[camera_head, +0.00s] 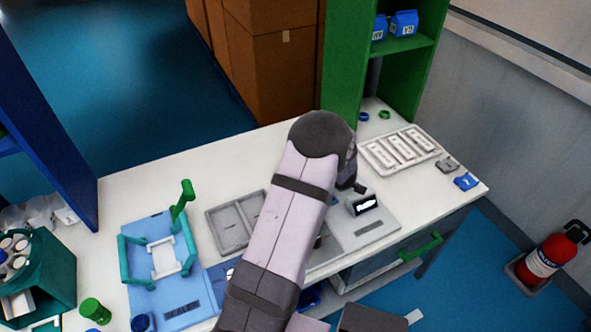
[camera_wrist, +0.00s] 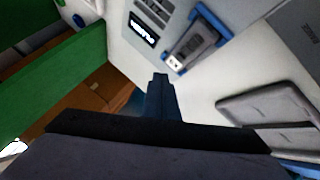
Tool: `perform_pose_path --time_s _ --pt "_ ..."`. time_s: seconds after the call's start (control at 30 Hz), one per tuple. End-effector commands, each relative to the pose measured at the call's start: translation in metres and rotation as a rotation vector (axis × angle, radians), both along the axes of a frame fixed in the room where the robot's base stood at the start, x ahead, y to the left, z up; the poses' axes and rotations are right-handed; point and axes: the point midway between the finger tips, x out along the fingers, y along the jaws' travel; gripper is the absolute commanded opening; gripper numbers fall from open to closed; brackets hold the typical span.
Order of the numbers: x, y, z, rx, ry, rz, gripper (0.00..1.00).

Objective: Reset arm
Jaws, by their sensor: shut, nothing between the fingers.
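My gripper (camera_head: 360,188) is above the white bench, at the end of my arm, just behind a small device with a lit black display (camera_head: 364,204). Much of the gripper is hidden by my arm in the head view. In the wrist view my gripper's fingers (camera_wrist: 160,77) are together and hold nothing. The display also shows in the wrist view (camera_wrist: 143,30), beyond the fingertips. A grey module with a blue frame (camera_wrist: 194,43) lies to its right there.
A light tray of white strips (camera_head: 372,152) lies at the right of the white bench (camera_head: 135,185). A blue fixture with green handles (camera_head: 160,285) is at left. A green shelf (camera_head: 343,65) stands behind. My arm covers the bench's middle. A fire extinguisher (camera_head: 548,258) stands on the floor.

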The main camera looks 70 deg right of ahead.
Motion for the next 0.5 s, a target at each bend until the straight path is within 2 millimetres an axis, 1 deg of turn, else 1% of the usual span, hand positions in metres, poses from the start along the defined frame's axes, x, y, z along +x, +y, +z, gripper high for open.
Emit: perform_pose_path --time_s 0.1,0.17,0.27,0.37,0.47,0.5 --pt "0.002 0.000 0.001 0.001 0.001 0.001 0.00" --pt "0.007 0.001 0.002 0.002 0.002 0.003 0.00" --pt "0.025 0.005 0.007 0.009 0.007 0.010 0.00" --pt "0.057 0.015 0.016 0.026 0.017 0.018 0.00" --pt "0.101 0.034 0.028 0.052 0.031 0.029 0.00" --pt "0.121 0.046 0.033 0.066 0.038 0.035 0.00"
